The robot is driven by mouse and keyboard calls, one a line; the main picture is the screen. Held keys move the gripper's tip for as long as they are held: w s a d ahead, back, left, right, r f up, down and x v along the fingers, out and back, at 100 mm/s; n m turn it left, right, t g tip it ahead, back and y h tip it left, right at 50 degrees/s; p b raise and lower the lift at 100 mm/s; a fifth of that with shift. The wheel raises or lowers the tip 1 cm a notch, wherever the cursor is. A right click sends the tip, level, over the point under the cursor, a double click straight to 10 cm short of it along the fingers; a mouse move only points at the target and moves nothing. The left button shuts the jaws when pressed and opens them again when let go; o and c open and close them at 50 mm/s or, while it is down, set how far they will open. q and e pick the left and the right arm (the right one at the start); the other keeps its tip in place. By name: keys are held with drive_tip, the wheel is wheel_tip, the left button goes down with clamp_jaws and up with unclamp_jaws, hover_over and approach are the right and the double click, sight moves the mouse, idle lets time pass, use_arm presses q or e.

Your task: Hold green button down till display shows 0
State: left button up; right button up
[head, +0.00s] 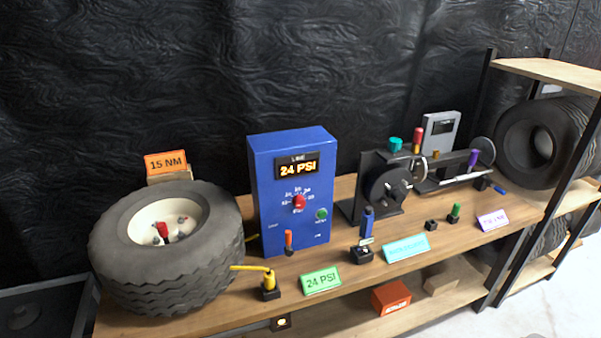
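A blue control box (265,203) stands upright on the wooden bench. Its display (297,168) reads "24 PSI" in orange under the word "LINE". The green button (321,214) is on the lower right of the box's front face. A red knob (299,203) sits in the middle of a dial on the same face, left of the button. Nothing touches the button. Neither of my grippers is in view.
A tire (112,256) lies at the bench's left end. A tire rack is at right.

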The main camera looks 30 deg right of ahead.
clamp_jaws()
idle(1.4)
